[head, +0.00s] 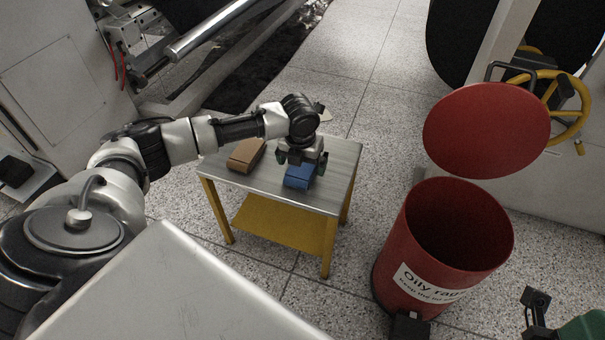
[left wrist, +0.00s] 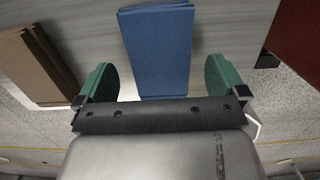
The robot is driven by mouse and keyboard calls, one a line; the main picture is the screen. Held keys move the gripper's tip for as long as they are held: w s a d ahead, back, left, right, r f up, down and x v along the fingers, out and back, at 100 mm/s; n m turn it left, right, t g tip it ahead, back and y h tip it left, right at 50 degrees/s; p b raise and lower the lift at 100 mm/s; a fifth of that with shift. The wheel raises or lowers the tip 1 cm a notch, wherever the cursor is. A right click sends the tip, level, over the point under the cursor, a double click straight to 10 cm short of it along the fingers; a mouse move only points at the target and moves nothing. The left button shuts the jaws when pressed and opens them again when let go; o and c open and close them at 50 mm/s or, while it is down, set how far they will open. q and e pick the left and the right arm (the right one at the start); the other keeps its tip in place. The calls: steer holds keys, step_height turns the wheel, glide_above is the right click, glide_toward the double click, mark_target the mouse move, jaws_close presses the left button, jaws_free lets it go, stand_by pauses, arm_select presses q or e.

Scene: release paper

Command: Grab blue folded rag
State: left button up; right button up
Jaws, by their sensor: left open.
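The blue folded rag (head: 298,181) lies on the metal top of a small cart (head: 335,165), near its front edge. My left gripper (head: 302,158) is over the rag, pointing down, and hides part of it. In the left wrist view, the blue rag (left wrist: 157,45) lies between the green fingers of the open left gripper (left wrist: 159,80), with a gap on each side. I cannot tell how far the fingertips are above the cart top. Part of my right gripper (head: 560,325) shows at the bottom right corner, cut off by the picture edge.
A brown folded rag (head: 246,155) lies left of the blue one on the cart; it also shows in the left wrist view (left wrist: 35,65). A red oily-rag bin (head: 400,250) stands right of the cart with its lid (head: 487,130) raised. Speckled floor is clear between them.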

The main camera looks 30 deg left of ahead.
arm_select(q)
step_height(320, 180, down, 2)
steer(key=shift+w+f+b, duration=0.15)
steer(key=shift+b, duration=0.15)
steer(key=c, duration=1)
steer(key=shift+o, duration=0.2)
